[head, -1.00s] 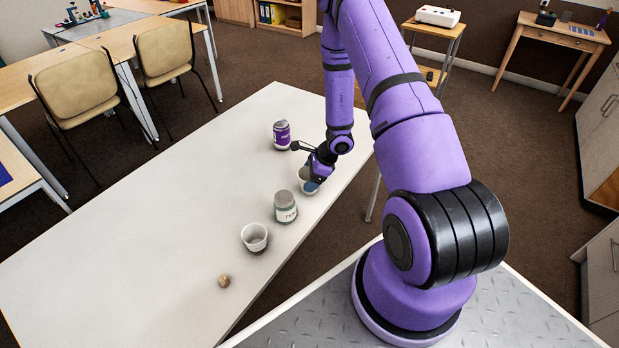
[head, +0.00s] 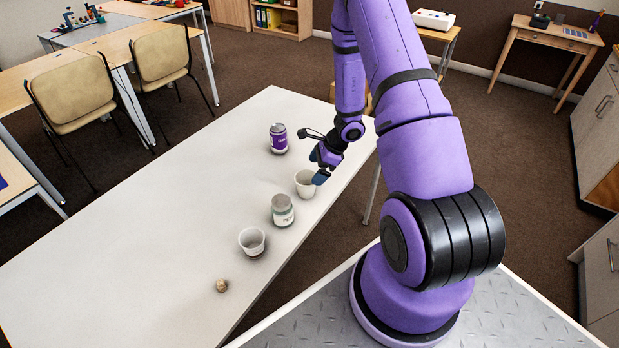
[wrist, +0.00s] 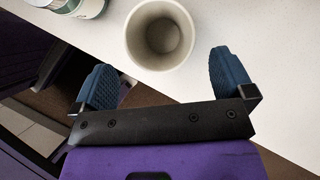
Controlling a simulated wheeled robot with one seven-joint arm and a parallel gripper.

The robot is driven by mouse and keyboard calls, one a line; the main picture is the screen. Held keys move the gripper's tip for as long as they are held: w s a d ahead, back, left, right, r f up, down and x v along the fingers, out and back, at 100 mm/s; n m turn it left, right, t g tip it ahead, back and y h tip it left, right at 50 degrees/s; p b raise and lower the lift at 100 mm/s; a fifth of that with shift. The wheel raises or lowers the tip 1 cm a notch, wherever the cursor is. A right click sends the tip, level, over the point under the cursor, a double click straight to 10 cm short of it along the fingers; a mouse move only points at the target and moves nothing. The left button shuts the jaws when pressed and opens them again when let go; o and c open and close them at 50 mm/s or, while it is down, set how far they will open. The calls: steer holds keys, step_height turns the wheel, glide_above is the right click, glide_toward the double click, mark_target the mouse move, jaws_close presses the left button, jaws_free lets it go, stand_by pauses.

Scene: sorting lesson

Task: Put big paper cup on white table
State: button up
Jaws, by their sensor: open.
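A white paper cup (head: 305,184) stands upright on the white table (head: 150,220), near its right edge. My gripper (head: 320,168) is open and empty, just above and behind this cup in the head view. In the wrist view the cup (wrist: 160,38) is upright and empty, with its mouth ahead of and between the two blue fingertips (wrist: 165,78), apart from both. A second white cup (head: 252,241) stands upright nearer the front of the table. I cannot tell for certain which cup is the bigger one.
A jar with a pale label (head: 283,211) stands between the two cups. A purple-labelled can (head: 278,139) stands to the left of my gripper. A small round brown object (head: 221,286) lies at the front. The table's left half is clear.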

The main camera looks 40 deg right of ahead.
steer(key=s+a+r+n, duration=0.2)
steer(key=a+r+n, duration=0.2)
steer(key=r, duration=0.7)
steer(key=s+a+r+n, duration=0.1)
steer(key=a+r+n, duration=0.25)
steer(key=r, duration=0.65)
steer(key=s+a+r+n, duration=0.2)
steer(key=a+r+n, duration=0.25)
steer(key=r, duration=0.65)
steer(key=s+a+r+n+t+h, duration=0.1)
steer(key=s+a+r+n+h, duration=0.1)
steer(key=s+r+n, duration=0.4)
steer(key=s+a+r+n+t+h, duration=0.1)
steer(key=s+r+n, duration=0.5)
steer(key=s, duration=0.7)
step_height(320, 180, up, 3)
steer(key=shift+s+a+f+h, duration=0.15)
steer(key=shift+s+a+h, duration=0.25)
steer(key=shift+h, duration=0.6)
